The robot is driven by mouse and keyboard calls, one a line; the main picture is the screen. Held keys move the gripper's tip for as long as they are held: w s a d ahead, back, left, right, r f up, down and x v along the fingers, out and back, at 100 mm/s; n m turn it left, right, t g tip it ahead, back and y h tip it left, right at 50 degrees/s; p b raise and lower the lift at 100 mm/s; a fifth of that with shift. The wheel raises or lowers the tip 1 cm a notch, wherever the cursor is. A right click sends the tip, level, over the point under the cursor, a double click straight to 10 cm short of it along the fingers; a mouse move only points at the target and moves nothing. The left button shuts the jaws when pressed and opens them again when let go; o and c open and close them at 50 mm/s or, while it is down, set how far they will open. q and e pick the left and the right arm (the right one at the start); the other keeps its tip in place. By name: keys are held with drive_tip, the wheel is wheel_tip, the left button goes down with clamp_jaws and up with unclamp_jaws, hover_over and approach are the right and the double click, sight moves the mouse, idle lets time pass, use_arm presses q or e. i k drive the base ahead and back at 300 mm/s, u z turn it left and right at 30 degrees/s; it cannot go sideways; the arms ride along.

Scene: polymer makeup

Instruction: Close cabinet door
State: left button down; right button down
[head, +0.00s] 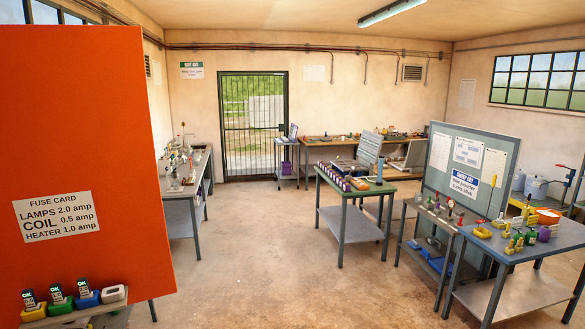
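A large flat orange panel (90,120) stands upright close to me and fills the left side of the head view. It looks like the cabinet door, seen broad side on. A white card (57,218) headed "FUSE CARD" is on its lower left part. Its left edge and any hinge run out of the picture, and no handle shows. The cabinet body cannot be made out, so the door's angle to it cannot be told. Neither my left nor my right gripper is in view.
Below the panel, a small shelf (118,309) holds several coloured holders. A green-topped table (374,187) stands mid-room. The central floor (265,250) is clear. A barred door (252,125) is at the back.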

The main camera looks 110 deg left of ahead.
sight(80, 196)
drive_tip(key=u, duration=3.95)
drive_tip(key=i, duration=4.25)
drive_tip(key=u, duration=4.15)
drive_tip(key=i, duration=0.45)
